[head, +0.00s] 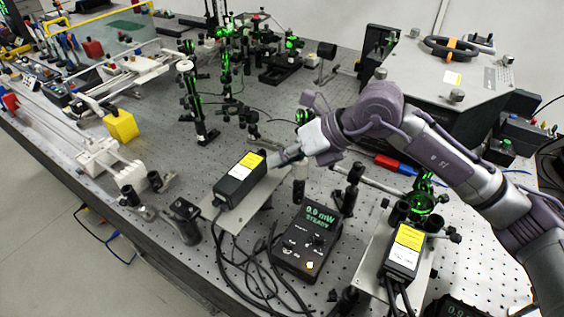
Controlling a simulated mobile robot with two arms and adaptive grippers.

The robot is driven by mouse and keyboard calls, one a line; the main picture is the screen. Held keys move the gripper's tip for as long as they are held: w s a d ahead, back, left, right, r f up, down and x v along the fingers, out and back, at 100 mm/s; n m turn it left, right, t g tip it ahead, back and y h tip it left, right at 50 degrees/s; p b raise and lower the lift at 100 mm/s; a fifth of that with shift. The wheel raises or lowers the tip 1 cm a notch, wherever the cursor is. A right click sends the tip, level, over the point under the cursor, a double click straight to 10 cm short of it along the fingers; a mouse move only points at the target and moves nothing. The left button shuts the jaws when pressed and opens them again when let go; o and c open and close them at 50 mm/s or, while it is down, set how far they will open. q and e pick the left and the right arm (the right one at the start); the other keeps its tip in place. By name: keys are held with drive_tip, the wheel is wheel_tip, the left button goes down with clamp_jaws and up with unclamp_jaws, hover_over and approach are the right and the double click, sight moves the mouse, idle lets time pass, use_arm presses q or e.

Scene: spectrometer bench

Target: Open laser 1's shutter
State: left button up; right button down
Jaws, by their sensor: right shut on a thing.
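A black laser box (240,180) with a yellow label lies on a metal plate at the middle of the bench, its cables running toward the front. A second black laser box (404,250) with a yellow label is further right. I cannot read which is laser 1. My right gripper (277,159) reaches in from the right and is shut at the far right end of the first laser box, on its shutter. The shutter is too small and covered by the fingers to see its position. My left gripper is not in view.
Posts with green-lit optics (200,115) stand behind. A yellow block (121,126) and a white rail (107,158) are at left. A large grey housing (450,75) fills the back right.

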drive_tip(key=c, duration=1.2)
unclamp_jaws()
drive_tip(key=shift+o, duration=0.2)
drive_tip(key=v, duration=1.2)
drive_tip(key=shift+f, duration=0.1)
